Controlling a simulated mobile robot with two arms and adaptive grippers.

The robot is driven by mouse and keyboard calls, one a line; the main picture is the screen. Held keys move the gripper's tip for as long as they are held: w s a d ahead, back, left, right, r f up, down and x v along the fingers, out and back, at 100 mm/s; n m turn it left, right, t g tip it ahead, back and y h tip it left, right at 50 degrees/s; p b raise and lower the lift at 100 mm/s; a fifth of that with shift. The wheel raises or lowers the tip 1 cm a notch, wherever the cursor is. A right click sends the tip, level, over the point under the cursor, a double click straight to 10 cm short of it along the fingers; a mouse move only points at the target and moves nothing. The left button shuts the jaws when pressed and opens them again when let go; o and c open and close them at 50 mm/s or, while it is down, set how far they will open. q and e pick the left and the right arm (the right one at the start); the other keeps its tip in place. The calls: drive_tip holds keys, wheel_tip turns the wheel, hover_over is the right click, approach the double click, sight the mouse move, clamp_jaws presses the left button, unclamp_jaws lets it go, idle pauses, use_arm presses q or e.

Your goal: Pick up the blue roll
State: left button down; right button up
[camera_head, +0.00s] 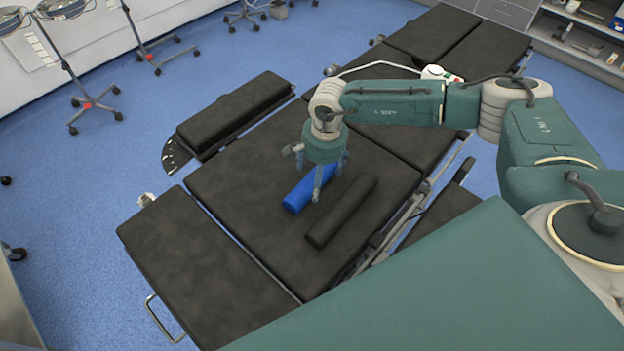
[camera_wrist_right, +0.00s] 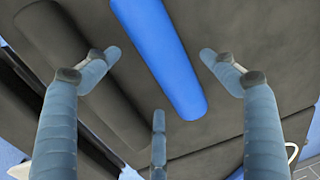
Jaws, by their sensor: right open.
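The blue roll (camera_head: 298,197) lies on the black operating table (camera_head: 235,190), partly hidden under my right gripper (camera_head: 322,190) in the head view. In the right wrist view the blue roll (camera_wrist_right: 160,55) runs from the top edge to the middle, between the spread fingers of my right gripper (camera_wrist_right: 158,85). The fingers are open and empty, pointing down at the roll, and I see no clear contact. My left gripper is in neither view.
A black roll (camera_head: 341,211) lies beside the blue one, roughly parallel to it; it also shows in the right wrist view (camera_wrist_right: 80,70). A padded armrest (camera_head: 235,110) sits at the table's far left side. The table's near left section (camera_head: 200,270) is bare.

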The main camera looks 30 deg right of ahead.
drive_tip(key=shift+w+a+f+p, duration=0.1)
drive_tip(key=shift+f+p, duration=0.1)
drive_tip(key=shift+f, duration=0.65)
drive_tip(key=shift+w+a+f+p, duration=0.1)
drive_tip(key=shift+f+p, duration=0.05)
drive_tip(key=shift+f, duration=0.7)
drive_tip(key=c, duration=1.3)
drive_tip(key=shift+c, duration=0.6)
drive_tip(key=shift+r, duration=0.1)
